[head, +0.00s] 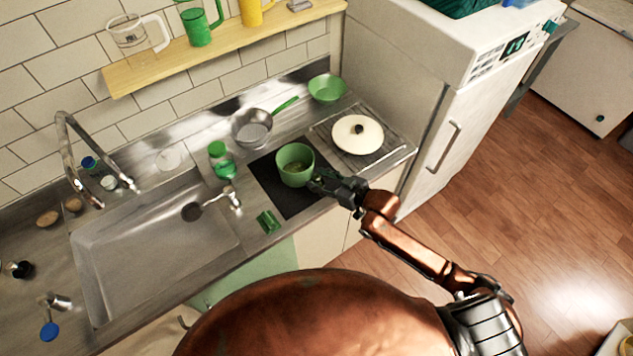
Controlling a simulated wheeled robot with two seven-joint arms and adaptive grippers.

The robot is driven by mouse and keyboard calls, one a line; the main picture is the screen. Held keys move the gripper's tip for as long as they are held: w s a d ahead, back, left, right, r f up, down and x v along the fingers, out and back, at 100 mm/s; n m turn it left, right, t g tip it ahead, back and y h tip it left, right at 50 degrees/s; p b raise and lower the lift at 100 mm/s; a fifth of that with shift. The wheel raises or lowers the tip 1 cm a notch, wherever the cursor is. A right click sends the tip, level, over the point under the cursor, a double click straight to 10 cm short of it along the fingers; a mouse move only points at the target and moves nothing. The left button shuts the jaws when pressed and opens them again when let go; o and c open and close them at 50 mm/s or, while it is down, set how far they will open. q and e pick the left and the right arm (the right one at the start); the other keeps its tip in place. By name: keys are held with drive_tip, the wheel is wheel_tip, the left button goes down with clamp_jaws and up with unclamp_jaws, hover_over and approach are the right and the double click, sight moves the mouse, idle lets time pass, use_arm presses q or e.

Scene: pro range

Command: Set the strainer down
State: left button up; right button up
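A green round vessel (295,166) with something lighter inside sits over the black cooktop (266,188); I cannot tell for sure whether this is the strainer. My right gripper (321,183) is at its lower right rim, touching or very close to it. The fingertips are dark and small, so their grip is unclear. A silver pan-shaped piece with a green handle (253,128) lies on the counter behind; its bottom is too small to tell if it is mesh. My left gripper is out of view.
A white lid (357,134) rests on the rack at right. A green bowl (326,88) stands behind it. A green-capped jar (221,160) and a green item (268,221) flank the cooktop. The sink (150,250) is at left, the white fridge (440,100) at right.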

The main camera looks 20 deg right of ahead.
clamp_jaws()
idle(0.3)
drive_tip(key=shift+r, duration=0.1)
drive_tip(key=shift+r, duration=0.6)
drive_tip(key=s+a+r+p, duration=0.1)
drive_tip(key=s+a+r, duration=0.4)
drive_tip(key=s+r, duration=0.6)
drive_tip(key=shift+s+r+p, duration=0.35)
drive_tip(key=shift+s, duration=0.55)
